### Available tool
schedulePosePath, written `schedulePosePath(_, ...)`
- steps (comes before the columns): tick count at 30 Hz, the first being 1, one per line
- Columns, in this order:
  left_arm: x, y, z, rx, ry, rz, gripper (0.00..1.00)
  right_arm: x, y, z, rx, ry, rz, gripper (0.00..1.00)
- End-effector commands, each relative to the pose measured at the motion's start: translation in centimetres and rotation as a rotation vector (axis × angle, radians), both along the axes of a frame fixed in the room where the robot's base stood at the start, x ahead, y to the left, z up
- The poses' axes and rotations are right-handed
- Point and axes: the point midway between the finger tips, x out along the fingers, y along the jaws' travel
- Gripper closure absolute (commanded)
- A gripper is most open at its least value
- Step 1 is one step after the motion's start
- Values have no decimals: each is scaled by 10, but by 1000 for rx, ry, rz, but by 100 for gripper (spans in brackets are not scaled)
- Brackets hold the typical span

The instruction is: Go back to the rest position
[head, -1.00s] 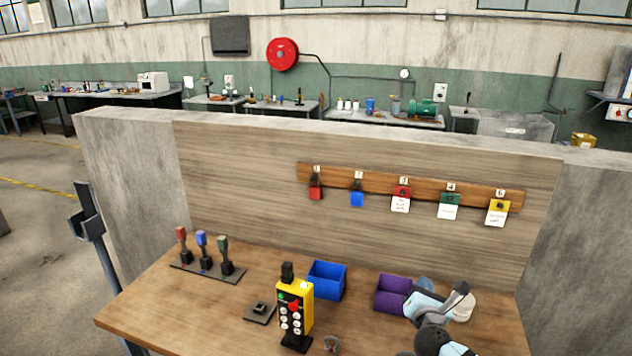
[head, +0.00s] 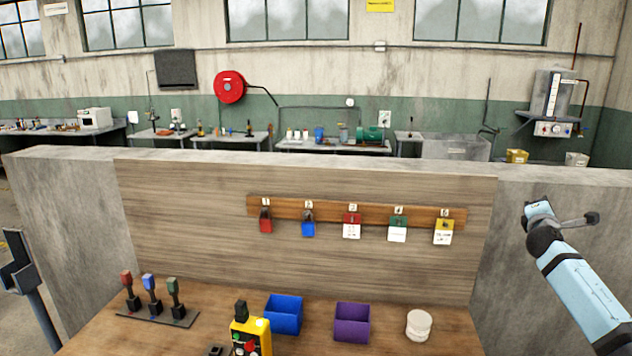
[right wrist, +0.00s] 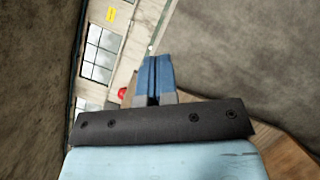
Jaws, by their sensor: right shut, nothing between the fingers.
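My right arm comes in from the right in the head view, raised beside the right end of the grey wall, clear of the bench. Its gripper (right wrist: 154,75) shows in the right wrist view with the blue-tipped fingers together and nothing between them. In the head view the gripper's fingers cannot be made out. My left gripper is in neither current view.
The wooden bench (head: 95,338) holds a lever set (head: 155,314), a yellow button box (head: 250,338), a blue bin (head: 285,314), a purple bin (head: 352,322) and a white round container (head: 418,325). Tagged padlocks hang on a rail (head: 330,211). A grey wall (head: 545,235) stands behind.

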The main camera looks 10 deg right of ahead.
Motion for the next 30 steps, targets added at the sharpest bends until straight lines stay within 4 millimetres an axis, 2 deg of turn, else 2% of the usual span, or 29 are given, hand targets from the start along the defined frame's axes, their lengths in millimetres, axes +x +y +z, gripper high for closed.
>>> schedulePosePath(6,0,0,0,0,0,0,15,20,25,-15,601,-304,256,100)
schedulePosePath(14,0,0,0,0,0,0,15,33,57,-18,1328,-631,467,100)
schedulePosePath(15,0,0,0,0,0,0,15,34,63,-23,1418,-659,483,100)
schedulePosePath(18,0,0,0,0,0,0,15,27,94,-69,1436,-591,472,100)
schedulePosePath(23,0,0,0,0,0,0,15,8,143,-135,1499,-506,462,100)
schedulePosePath(26,0,0,0,0,0,0,15,-13,180,-184,1553,-445,448,100)
schedulePosePath(30,0,0,0,0,0,0,15,-59,240,-258,1646,-351,419,100)
